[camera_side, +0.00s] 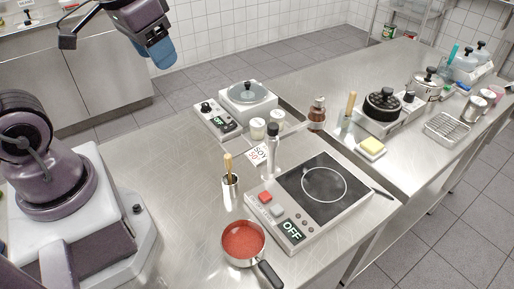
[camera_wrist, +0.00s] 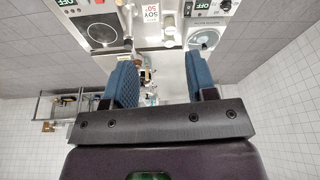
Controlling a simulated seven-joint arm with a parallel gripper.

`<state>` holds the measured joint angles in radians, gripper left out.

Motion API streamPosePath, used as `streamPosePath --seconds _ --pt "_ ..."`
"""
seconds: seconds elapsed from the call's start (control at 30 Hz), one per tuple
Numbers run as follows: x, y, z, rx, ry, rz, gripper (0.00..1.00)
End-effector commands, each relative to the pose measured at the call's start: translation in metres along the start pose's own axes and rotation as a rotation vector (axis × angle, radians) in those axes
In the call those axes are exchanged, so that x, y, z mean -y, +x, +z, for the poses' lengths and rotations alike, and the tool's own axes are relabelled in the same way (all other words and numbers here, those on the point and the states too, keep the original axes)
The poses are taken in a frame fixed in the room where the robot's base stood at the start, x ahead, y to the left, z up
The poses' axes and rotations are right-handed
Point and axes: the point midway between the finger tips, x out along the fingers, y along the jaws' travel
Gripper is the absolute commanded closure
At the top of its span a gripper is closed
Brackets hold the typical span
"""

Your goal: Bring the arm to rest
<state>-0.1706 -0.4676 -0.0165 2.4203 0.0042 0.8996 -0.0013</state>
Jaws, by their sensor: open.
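My gripper (camera_side: 160,52) is raised at the upper left of the side view, above the floor beyond the steel counter and clear of it. Its blue padded fingers point down there. In the wrist view my gripper (camera_wrist: 161,78) shows two blue fingers standing well apart. Nothing is held between them. The counter objects lie far beyond the fingertips. My gripper touches nothing that I can see.
A cabinet (camera_side: 100,75) stands behind. The counter's left part is clear.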

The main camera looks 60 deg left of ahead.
Motion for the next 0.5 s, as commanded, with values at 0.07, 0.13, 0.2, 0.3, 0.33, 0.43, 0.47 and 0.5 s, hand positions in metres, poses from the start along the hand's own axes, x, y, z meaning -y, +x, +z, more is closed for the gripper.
streamPosePath --seconds 0.07,0.13,0.2,0.3,0.33,0.43,0.47,0.5 --pt "-0.011 -0.013 0.013 -0.067 0.042 0.022 0.48" --pt "-0.018 -0.021 0.019 -0.113 0.074 0.038 0.48" --pt "-0.023 -0.029 0.023 -0.155 0.1 0.052 0.48" --pt "-0.028 -0.038 0.023 -0.198 0.126 0.065 0.48" --pt "-0.029 -0.039 0.023 -0.204 0.132 0.068 0.48" --pt "-0.031 -0.039 0.023 -0.203 0.142 0.071 0.48" --pt "-0.031 -0.039 0.023 -0.203 0.142 0.071 0.48" --pt "-0.031 -0.039 0.023 -0.203 0.141 0.071 0.48"
